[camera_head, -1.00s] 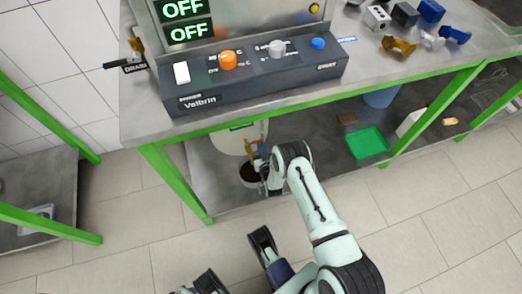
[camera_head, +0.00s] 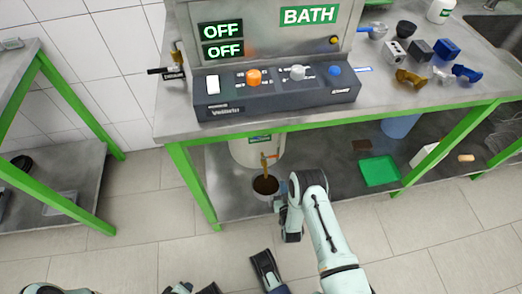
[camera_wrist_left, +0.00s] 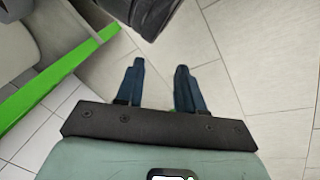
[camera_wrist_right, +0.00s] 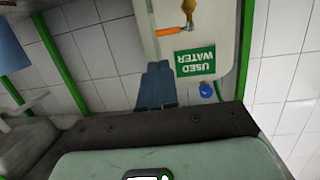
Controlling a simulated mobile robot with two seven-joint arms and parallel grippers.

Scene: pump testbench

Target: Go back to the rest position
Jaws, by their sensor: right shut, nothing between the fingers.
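My right gripper shows in the right wrist view (camera_wrist_right: 157,82) with its two blue fingers together and nothing between them. It points toward a pale container (camera_wrist_right: 165,45) with a "USED WATER" label and a tap. In the head view my right arm reaches in from below, its wrist beside a dark-filled pot (camera_head: 265,185) that stands under the tap. I cannot tell whether they touch. My left gripper shows in the left wrist view (camera_wrist_left: 160,85), its two blue fingers apart with only floor between them.
The green-framed bench (camera_head: 178,118) carries a control box (camera_head: 275,95) with two OFF displays. Its lower shelf holds a green tray (camera_head: 379,171). Another green-framed table (camera_head: 80,155) stands at left. Tiled floor (camera_head: 140,210) lies open between them.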

